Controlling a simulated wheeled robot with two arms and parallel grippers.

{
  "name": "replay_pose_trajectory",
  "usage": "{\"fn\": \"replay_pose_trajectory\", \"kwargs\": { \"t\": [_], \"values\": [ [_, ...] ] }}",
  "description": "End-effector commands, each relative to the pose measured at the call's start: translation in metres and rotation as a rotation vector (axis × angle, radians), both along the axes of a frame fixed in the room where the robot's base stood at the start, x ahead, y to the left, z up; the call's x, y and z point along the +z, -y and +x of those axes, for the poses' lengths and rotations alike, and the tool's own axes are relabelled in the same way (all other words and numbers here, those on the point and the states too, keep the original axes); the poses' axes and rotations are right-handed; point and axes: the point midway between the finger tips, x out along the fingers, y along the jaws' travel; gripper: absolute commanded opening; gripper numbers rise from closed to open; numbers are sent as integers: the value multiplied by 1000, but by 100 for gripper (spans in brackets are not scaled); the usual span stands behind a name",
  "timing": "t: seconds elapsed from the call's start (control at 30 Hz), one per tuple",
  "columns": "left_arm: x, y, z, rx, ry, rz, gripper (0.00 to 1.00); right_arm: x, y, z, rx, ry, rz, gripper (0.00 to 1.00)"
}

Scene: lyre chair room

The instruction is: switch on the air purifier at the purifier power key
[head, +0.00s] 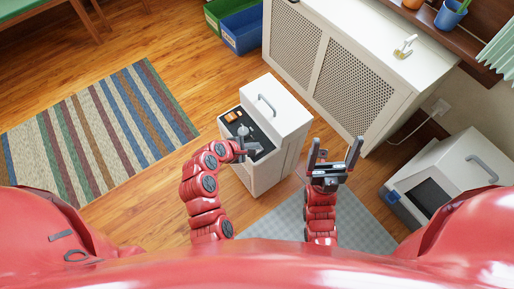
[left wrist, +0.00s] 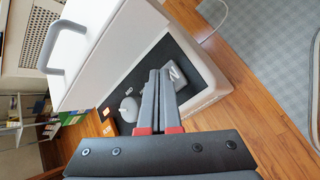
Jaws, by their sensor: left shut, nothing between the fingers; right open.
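The white air purifier (head: 272,98) with a grey handle stands in the middle of the head view; it also shows in the left wrist view (left wrist: 110,55). Its recessed black panel (head: 262,142) carries a round grey knob (left wrist: 130,108), an orange part (head: 232,116) and a grey key with a white mark (left wrist: 178,74). I take this key for the power key. My left gripper (head: 252,147) is shut and empty over the panel. Its fingertips (left wrist: 160,74) overlap the key's near side; contact cannot be told. My right gripper (head: 336,150) is open and empty, right of the purifier.
A white radiator cover (head: 375,45) stands behind the purifier. Another white appliance (head: 455,165) with a handle and dark window stands at the right. A green bin and a blue bin (head: 243,30) are at the back. A striped rug (head: 100,130) lies left on the wood floor.

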Motion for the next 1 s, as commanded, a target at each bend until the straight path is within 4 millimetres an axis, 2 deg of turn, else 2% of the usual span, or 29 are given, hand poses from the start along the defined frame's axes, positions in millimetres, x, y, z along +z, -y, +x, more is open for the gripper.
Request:
{"fn": "replay_pose_trajectory", "kwargs": {
  "t": [0.63, 1.0],
  "values": [
    [-4, 0, 0, -1, 0, 1, 0, -1, 0, 0, 0, 0, 0, 91],
    [12, 0, 0, -1, -1, 0, 0, 17, 0, 0, 0, 0, 0, 91]
  ]
}}
